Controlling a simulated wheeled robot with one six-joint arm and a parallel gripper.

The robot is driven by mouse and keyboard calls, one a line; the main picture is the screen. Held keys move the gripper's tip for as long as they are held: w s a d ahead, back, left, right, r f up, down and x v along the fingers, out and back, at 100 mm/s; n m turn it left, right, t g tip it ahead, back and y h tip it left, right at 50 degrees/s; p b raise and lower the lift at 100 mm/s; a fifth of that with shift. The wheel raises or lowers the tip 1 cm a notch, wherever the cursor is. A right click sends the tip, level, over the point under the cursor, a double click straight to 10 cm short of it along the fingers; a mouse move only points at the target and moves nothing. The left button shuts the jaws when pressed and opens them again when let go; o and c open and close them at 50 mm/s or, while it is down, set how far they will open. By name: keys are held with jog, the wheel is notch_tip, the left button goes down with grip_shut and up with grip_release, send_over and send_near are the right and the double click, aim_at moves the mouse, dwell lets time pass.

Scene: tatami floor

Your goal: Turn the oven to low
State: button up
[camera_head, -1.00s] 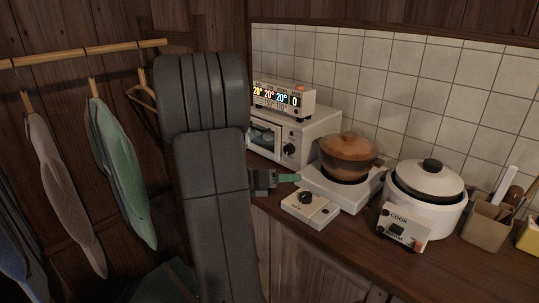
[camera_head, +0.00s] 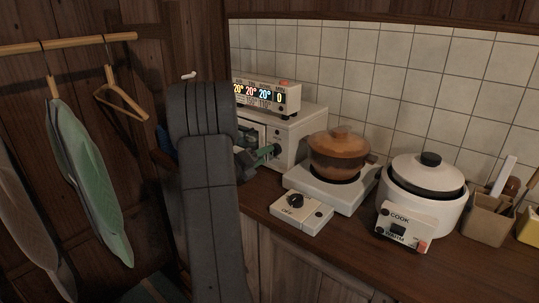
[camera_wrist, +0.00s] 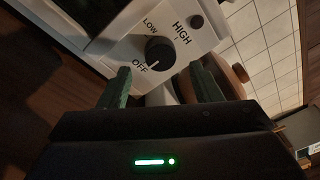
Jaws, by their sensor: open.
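The white oven (camera_head: 302,128) stands at the back left of the counter, its front partly hidden by my arm. In the wrist view the black oven knob (camera_wrist: 159,53) sits on the white front panel (camera_wrist: 130,25), marked OFF, LOW and HIGH. Its small white mark appears to face the OFF side. My gripper (camera_wrist: 161,82) is open, with its two green fingers apart on either side below the knob and nothing between them. In the head view my gripper (camera_head: 266,153) is at the oven's front and covers the knob there.
A display box (camera_head: 268,95) sits on the oven. To the right are a brown pot (camera_head: 338,150) on a white hotplate (camera_head: 330,193), a dial box (camera_head: 301,212) and a white rice cooker (camera_head: 425,195). Clothes (camera_head: 85,170) hang at left.

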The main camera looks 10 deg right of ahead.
jog(key=shift+x, duration=1.8)
jog(key=c, duration=1)
